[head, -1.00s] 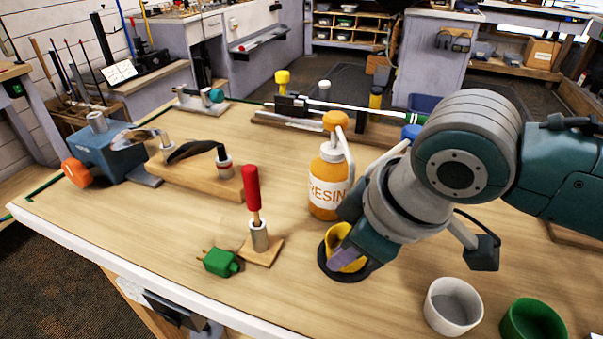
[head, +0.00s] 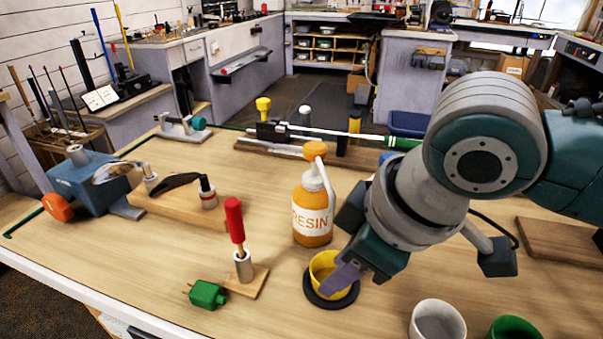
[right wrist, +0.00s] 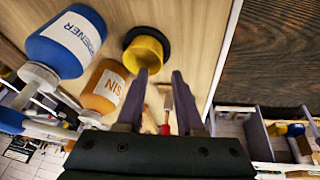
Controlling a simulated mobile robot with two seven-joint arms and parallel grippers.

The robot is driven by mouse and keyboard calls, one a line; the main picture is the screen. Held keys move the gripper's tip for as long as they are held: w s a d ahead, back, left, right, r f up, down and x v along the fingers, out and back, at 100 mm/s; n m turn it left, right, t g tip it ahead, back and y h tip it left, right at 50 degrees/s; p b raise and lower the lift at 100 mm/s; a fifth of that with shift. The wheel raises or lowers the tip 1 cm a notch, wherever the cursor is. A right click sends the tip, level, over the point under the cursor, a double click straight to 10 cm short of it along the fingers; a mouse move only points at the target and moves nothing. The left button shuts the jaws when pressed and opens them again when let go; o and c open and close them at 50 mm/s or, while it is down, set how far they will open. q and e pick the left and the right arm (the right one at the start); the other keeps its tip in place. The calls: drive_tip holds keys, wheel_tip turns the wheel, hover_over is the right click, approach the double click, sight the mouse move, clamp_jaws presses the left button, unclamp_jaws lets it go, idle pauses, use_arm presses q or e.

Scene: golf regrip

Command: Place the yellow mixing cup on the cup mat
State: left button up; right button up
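The yellow mixing cup (head: 322,268) stands upright on the round black cup mat (head: 315,299), and the mat's rim shows around its base. In the right wrist view the cup (right wrist: 143,54) and the dark mat (right wrist: 160,34) are seen too, off to the left of the fingers. My right gripper (head: 347,278) is beside the cup's right side in the head view, with a purple finger overlapping the cup's edge. In the right wrist view its two purple fingers (right wrist: 158,76) are apart with no cup between them. My left gripper is not in view.
An orange resin bottle (head: 312,218) stands just behind the cup. A blue hardener bottle (right wrist: 68,42) shows in the right wrist view. A white cup (head: 437,322) and a green cup (head: 515,329) stand at the front right. A red-handled tool (head: 235,222) stands upright at left.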

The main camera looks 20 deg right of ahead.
drive_tip(key=p+v, duration=0.1)
drive_tip(key=v, duration=0.6)
drive_tip(key=s+a+f+m, duration=0.2)
drive_tip(key=s+a, duration=0.1)
drive_tip(key=s, duration=0.3)
drive_tip(key=s+d+f+m+h, duration=0.2)
drive_tip(key=s+d+m, duration=0.2)
drive_tip(key=s+d, duration=0.3)
drive_tip(key=shift+s+d+m, duration=0.3)
drive_tip(key=shift+s+m, duration=0.1)
drive_tip(key=shift+s, duration=0.4)
